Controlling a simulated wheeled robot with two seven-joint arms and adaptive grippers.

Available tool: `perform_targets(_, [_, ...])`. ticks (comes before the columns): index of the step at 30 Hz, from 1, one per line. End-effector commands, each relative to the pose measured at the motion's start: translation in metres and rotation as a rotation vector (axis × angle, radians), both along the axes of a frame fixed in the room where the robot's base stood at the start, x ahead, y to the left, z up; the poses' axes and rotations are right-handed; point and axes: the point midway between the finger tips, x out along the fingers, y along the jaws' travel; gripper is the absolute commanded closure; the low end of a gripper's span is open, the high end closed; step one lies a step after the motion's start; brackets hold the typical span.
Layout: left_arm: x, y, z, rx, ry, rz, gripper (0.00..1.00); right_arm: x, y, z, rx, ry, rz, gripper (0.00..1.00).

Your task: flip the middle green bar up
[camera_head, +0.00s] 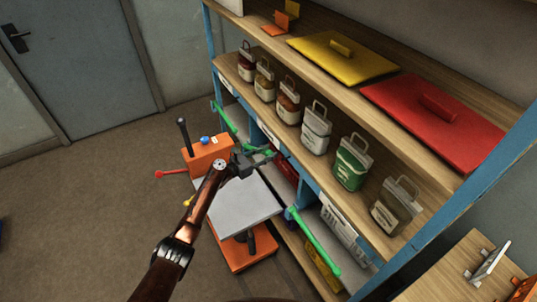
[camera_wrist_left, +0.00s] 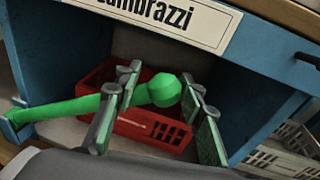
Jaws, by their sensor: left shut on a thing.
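The middle green bar (camera_wrist_left: 66,107) crosses the front of a blue compartment in the left wrist view. Its left end is at the blue frame and its rounded free end lies between my finger pads. In the head view my left gripper (camera_head: 256,160) is at the shelf front, largely covering the middle bar. Another green bar (camera_head: 225,117) is farther left, and a third (camera_head: 318,240) slants down at the right. My right gripper is not in view.
A red crate (camera_wrist_left: 150,126) sits in the compartment behind the bar, below a white label (camera_wrist_left: 170,18). An orange cart with a grey platform (camera_head: 238,205) stands close below my left arm. Floor at left is open.

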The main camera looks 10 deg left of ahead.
Motion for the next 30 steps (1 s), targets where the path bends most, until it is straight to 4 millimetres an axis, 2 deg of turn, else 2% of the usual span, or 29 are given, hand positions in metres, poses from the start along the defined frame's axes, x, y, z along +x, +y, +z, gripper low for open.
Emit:
perform_targets(1, [-0.0010,0.0028,-0.0063,-0.001,0.011,0.005,1.00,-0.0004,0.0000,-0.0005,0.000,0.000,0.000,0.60])
perform_targets(6, [-0.0011,0.0029,-0.0067,0.000,0.011,0.005,1.00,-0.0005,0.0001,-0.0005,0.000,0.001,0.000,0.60])
perform_targets(7, [-0.0012,0.0030,-0.0068,0.000,0.011,0.005,0.61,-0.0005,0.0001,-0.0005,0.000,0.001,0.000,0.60])
perform_targets(15, [-0.0004,0.0023,-0.0035,0.001,0.005,0.003,0.44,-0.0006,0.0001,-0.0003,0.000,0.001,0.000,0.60])
perform_targets(25, [-0.0007,0.0014,-0.0018,0.002,0.001,0.001,0.44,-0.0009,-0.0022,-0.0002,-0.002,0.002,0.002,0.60])
perform_targets(30, [-0.0076,0.0095,-0.0010,0.002,0.001,0.002,0.44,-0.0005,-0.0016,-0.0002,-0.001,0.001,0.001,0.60])
